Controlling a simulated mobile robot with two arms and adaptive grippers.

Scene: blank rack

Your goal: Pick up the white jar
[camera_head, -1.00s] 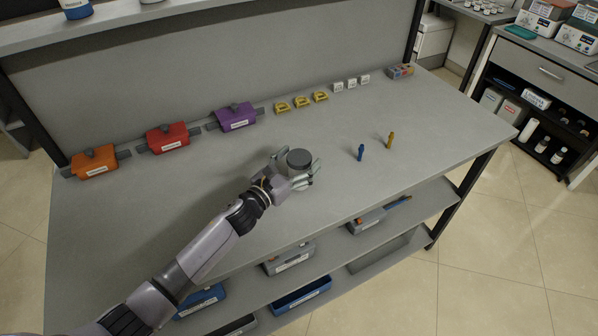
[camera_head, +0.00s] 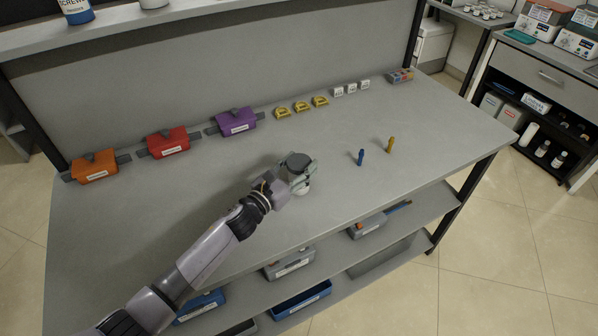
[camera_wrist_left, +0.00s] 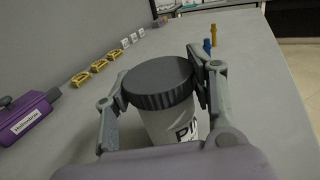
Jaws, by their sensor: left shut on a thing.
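The white jar (camera_head: 301,186) has a dark grey ribbed lid and stands upright at the middle of the grey workbench. My left gripper (camera_head: 300,174) is shut on it, with one finger on each side. In the left wrist view the jar (camera_wrist_left: 172,122) fills the space between the fingers of the left gripper (camera_wrist_left: 160,88), and part of its black lettering shows. The jar's bottom is hidden in the wrist view, and I cannot tell whether it touches the bench. My right gripper is not in view.
Orange (camera_head: 94,166), red (camera_head: 168,142) and purple (camera_head: 236,121) boxes line the back of the bench (camera_head: 400,200), followed by yellow pieces (camera_head: 301,106) and small white blocks (camera_head: 351,88). A blue peg (camera_head: 360,157) and a yellow peg (camera_head: 390,145) stand right of the jar. Bench space in front is clear.

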